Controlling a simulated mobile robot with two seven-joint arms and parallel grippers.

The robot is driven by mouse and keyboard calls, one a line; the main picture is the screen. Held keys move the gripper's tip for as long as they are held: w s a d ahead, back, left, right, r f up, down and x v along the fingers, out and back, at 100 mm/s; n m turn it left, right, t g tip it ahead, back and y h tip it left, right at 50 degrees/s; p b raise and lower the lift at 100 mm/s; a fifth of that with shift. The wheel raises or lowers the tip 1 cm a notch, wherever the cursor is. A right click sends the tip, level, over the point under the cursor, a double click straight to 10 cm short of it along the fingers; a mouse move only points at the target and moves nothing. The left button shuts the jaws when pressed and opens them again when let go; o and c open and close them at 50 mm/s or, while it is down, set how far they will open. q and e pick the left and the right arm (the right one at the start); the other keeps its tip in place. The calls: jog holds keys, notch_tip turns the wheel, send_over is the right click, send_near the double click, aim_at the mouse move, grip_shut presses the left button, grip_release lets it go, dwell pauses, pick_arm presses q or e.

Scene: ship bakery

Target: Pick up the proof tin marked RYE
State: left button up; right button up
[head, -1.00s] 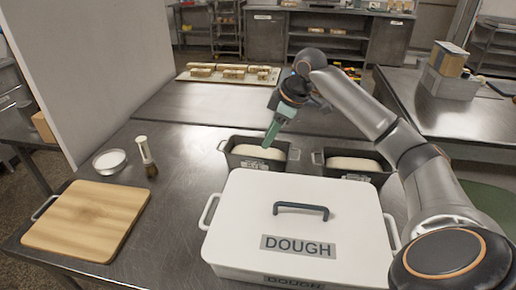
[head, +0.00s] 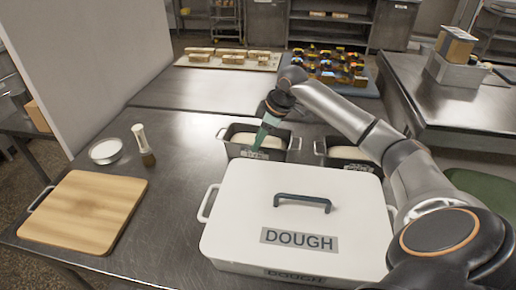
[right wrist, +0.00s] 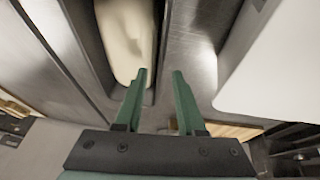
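Two dark proof tins with pale dough stand side by side behind the white DOUGH box (head: 345,195): a left tin (head: 232,150) and a right tin (head: 349,161). Each has a label on its front, too small or covered to read, so I cannot tell which is RYE. My right gripper (head: 262,138) points down at the left tin, its green fingers in front of the dough. In the right wrist view the fingers (right wrist: 160,74) are apart with nothing between them; the left one overlaps a tin's edge beside dough (right wrist: 125,38). My left gripper is out of view.
The DOUGH box stands directly in front of the tins. A wooden board (head: 85,208), a white bowl (head: 106,151) and a brush (head: 143,143) lie to the left. Trays of loaves (head: 228,59) and colourful goods (head: 330,68) are behind. Table between board and box is clear.

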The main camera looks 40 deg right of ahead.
jog(key=x, duration=0.3)
jog(key=shift+w+f, duration=0.1)
jog(key=shift+d, duration=0.1)
jog(key=shift+c, duration=0.2)
grip_shut()
dwell(1.0)
